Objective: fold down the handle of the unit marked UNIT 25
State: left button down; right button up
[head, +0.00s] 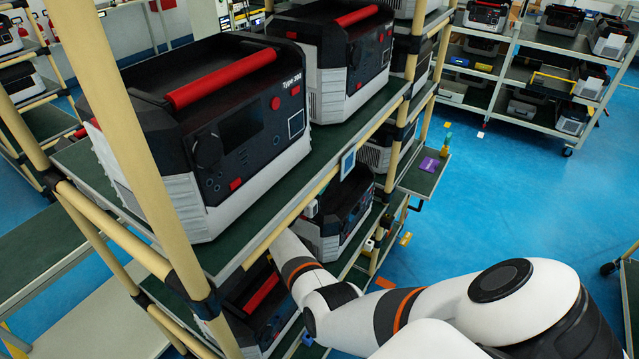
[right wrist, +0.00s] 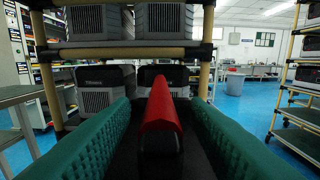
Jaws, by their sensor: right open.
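No UNIT 25 marking is readable in either view. In the right wrist view a raised red handle (right wrist: 160,112) stands on a dark unit between the fingers of my right gripper (right wrist: 160,103). The green-padded fingers are spread, one on each side of the handle, with a gap to it. In the head view my right arm reaches under the upper rack shelf, and its gripper is hidden there. A dark unit with a red handle (head: 262,292) shows on a lower shelf below my arm; I cannot tell if it is the same one. My left gripper is not in view.
Another unit (head: 342,215) sits below, right of my wrist. Beige posts (head: 150,150) frame the rack.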

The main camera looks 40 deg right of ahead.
jog(key=shift+b+x, duration=0.35)
jog(key=shift+x, duration=0.8)
grip_shut()
